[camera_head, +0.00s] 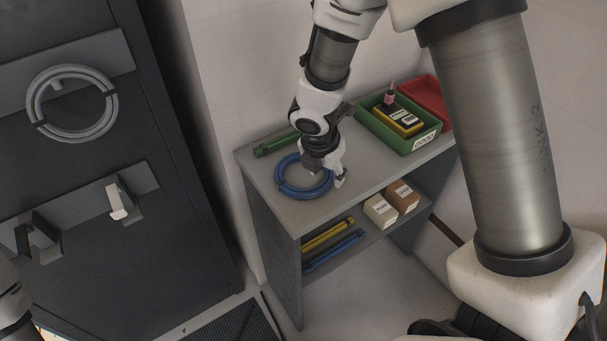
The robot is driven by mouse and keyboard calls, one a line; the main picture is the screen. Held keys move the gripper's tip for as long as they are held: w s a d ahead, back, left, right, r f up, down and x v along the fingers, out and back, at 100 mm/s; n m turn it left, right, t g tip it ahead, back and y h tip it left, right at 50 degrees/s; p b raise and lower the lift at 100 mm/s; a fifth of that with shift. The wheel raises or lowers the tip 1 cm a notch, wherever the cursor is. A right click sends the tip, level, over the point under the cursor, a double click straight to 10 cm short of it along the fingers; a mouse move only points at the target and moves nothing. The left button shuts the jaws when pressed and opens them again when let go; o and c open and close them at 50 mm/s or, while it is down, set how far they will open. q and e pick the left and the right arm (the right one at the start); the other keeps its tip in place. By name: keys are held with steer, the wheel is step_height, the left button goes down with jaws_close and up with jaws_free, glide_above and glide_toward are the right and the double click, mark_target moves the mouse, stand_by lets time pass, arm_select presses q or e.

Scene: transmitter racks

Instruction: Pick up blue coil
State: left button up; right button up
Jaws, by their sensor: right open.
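The blue coil (286,186) lies flat on the top of the grey shelf unit, near its left front part. My right gripper (325,183) is over the right side of the coil, pointing down, with its fingers open. The gripper hides part of the coil's upper right side. I cannot tell whether a finger touches the coil. A small part of my left arm (12,300) shows at the lower left edge; its gripper is not in view.
A green tool (272,146) lies behind the coil. A green bin (424,140) with a yellow meter and a red bin (428,92) stand to the right. Boxes (380,211) and yellow and blue tools are on the lower shelf. A dark cabinet (100,260) with a grey coil (48,128) stands left.

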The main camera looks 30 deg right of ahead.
mark_target(322, 181)
steer(key=f, duration=0.1)
steer(key=w+f+b, duration=0.1)
steer(key=f, duration=0.1)
steer(key=w+f, duration=0.1)
steer(key=f, duration=0.1)
steer(key=shift+d+b, duration=0.2)
steer(key=shift+b, duration=0.1)
steer(key=shift+s+r, duration=0.2)
steer(key=shift+r, duration=0.05)
steer(key=shift+s+r, duration=0.1)
steer(key=shift+s, duration=0.05)
steer(key=c, duration=0.4)
jaws_close()
arm_select(q)
steer(key=shift+w+f, duration=0.2)
steer(key=shift+f, duration=0.35)
steer(key=shift+w+f, duration=0.2)
steer(key=shift+f, duration=0.35)
steer(key=shift+r, duration=0.1)
